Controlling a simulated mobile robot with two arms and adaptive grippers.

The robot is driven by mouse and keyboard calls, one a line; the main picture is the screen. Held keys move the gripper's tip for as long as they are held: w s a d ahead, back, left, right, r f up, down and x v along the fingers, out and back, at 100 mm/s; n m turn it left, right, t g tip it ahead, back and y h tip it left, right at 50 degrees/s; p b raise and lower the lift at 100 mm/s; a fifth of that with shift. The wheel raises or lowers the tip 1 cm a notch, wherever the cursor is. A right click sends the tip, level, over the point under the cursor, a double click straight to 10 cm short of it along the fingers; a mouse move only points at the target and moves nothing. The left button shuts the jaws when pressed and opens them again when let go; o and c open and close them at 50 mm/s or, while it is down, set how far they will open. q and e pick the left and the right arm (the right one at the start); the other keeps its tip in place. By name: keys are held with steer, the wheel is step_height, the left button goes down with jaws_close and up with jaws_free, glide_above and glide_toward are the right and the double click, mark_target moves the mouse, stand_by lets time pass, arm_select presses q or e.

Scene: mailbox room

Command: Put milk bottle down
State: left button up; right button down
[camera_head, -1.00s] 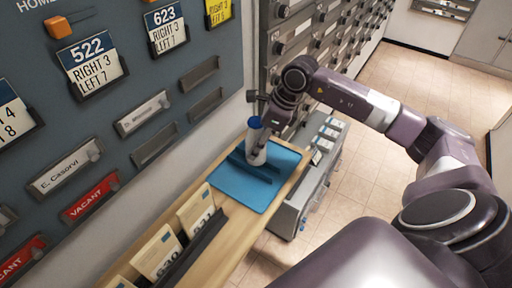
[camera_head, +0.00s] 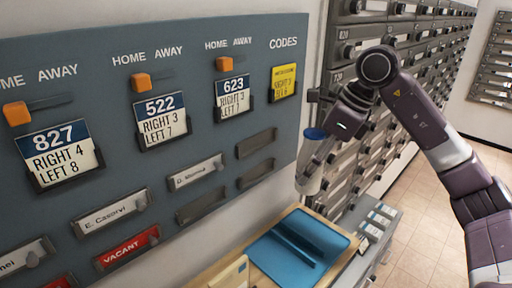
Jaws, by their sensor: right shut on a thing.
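The milk bottle (camera_head: 309,182) is whitish with a blue cap and shows near the middle right of the head view. My right gripper (camera_head: 318,165) is shut on it and hides part of its side. The bottle hangs slightly tilted, above the blue mat (camera_head: 332,240) on the wooden shelf, with its base apart from the mat. My left gripper is not in view.
A grey board (camera_head: 60,120) with number cards, orange sliders and name tags fills the left. A bank of metal mailboxes (camera_head: 420,50) stands behind my right arm. A grey cabinet (camera_head: 385,222) adjoins the shelf. A dark ridge (camera_head: 295,250) lies across the mat.

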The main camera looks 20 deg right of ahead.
steer(key=s+a+f+n+g+h, duration=0.1)
steer(key=s+a+f+n+g, duration=0.2)
steer(key=n, duration=1)
steer(key=s+a+f+n+g+h+b, duration=0.1)
steer(key=s+a+f+n+g, duration=0.3)
steer(key=s+a+f+n, duration=0.6)
step_height(320, 180, down, 4)
steer(key=s+n+h, duration=0.1)
steer(key=n, duration=0.3)
steer(key=shift+s+a+g, duration=0.15)
steer(key=shift+s+g, duration=0.15)
steer(key=shift+s, duration=0.1)
steer(key=shift+r, duration=0.15)
